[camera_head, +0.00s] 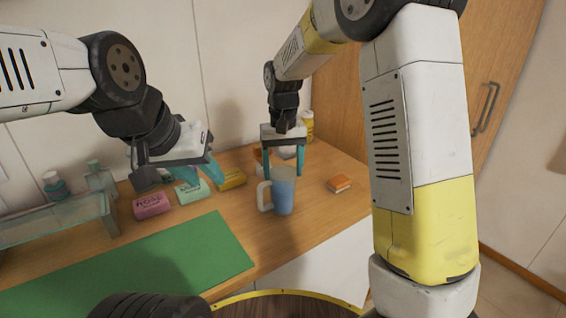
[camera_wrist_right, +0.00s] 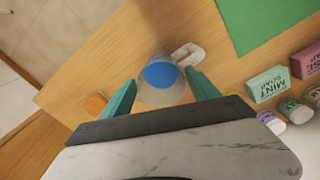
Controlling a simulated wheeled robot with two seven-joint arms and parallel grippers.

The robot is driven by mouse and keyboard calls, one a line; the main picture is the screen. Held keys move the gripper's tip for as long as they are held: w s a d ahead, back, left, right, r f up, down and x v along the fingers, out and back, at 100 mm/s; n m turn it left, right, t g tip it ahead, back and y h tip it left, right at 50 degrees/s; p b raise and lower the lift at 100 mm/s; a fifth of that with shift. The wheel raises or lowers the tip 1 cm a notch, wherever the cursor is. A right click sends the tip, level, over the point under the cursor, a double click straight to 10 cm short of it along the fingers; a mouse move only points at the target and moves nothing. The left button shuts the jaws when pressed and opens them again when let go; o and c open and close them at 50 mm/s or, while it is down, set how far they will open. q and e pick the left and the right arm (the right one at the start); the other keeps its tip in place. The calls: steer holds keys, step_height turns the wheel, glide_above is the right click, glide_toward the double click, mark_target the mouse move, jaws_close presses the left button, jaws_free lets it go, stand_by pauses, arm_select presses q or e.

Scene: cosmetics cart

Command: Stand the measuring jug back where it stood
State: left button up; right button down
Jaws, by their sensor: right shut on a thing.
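The measuring jug (camera_head: 284,194) is clear with blue contents and a white handle on its left side. It is upright near the front edge of the wooden counter; I cannot tell whether its base touches the wood. My right gripper (camera_head: 283,170) comes from above and is shut on the jug, with one teal finger on each side of its upper part. In the right wrist view the jug (camera_wrist_right: 160,82) sits between the fingertips (camera_wrist_right: 160,90). My left gripper (camera_head: 200,172) is open and empty, above the soap bars at the back.
A pink soap (camera_head: 152,205), mint soap (camera_head: 193,191) and yellow soap (camera_head: 231,179) lie in a row. A green mat (camera_head: 190,255) and glass shelf (camera_head: 55,222) are to the left. An orange block (camera_head: 339,184) lies right of the jug. Bottles stand behind.

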steer(key=shift+c, duration=0.9)
jaws_free()
steer(key=shift+f, duration=0.1)
step_height(320, 180, up, 12)
steer(key=s+d+r+t+y, duration=0.1)
steer(key=s+d+r, duration=0.2)
steer(key=s+d, duration=0.15)
steer(key=s+d+f+t, duration=0.1)
steer(key=s+d, duration=0.3)
steer(key=s, duration=0.4)
steer(key=s+d+f+m+t+y, duration=0.1)
steer(key=s+d+t, duration=0.3)
steer(key=s, duration=0.5)
steer(key=shift+d+f+m, duration=0.3)
steer(key=shift+d+f, duration=0.05)
steer(key=shift+d, duration=0.4)
